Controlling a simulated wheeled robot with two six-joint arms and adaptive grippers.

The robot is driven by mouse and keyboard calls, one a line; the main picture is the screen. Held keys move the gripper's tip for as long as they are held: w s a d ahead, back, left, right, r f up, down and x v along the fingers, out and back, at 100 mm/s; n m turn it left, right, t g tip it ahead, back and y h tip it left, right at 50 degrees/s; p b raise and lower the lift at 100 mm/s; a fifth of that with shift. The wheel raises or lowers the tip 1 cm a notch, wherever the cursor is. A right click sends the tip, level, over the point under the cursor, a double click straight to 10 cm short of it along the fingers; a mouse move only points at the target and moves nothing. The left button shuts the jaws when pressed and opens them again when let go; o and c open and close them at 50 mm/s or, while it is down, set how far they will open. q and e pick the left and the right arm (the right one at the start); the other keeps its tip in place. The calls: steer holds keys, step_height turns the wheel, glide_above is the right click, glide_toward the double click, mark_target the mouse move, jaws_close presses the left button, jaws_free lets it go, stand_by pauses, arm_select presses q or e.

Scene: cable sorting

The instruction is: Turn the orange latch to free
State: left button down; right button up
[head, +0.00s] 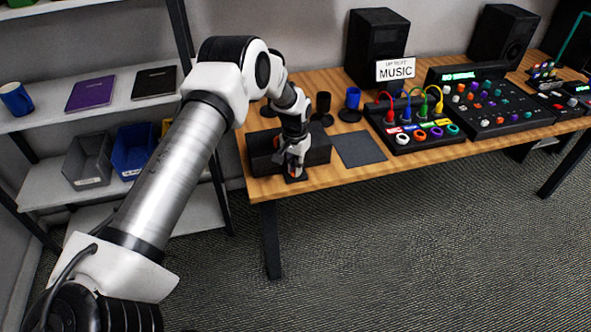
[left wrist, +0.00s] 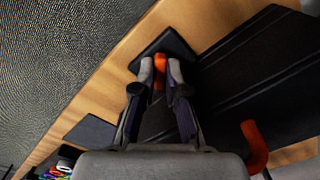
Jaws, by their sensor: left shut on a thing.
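The orange latch (left wrist: 159,64) stands on a small black base plate (left wrist: 178,41) in the left wrist view. My left gripper (left wrist: 160,72) is shut on the latch, one fingertip on each side of it. The fingers hide its lower part. In the head view my left gripper (head: 295,166) is at the front left part of the wooden table, and the latch is mostly hidden there. A long black box (head: 262,155) lies beside the gripper. A second orange curved piece (left wrist: 255,147) shows at the box in the left wrist view. My right gripper is not in view.
A grey shelf (head: 120,98) stands at left. The table's front edge runs close to the gripper.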

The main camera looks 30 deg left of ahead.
arm_select(q)
steer(key=m, duration=0.2)
steer(key=m+b, duration=0.1)
steer(key=shift+s+f+m, duration=0.15)
steer(key=shift+f+m, duration=0.05)
steer(key=shift+m, duration=0.2)
steer(key=shift+a+m+b, duration=0.1)
steer(key=shift+m+b, duration=0.3)
steer(key=shift+m, duration=1.4)
steer(key=shift+r, duration=0.1)
steer(key=c, duration=1.2)
jaws_free()
steer(key=shift+r, duration=0.15)
steer(key=shift+r, duration=0.1)
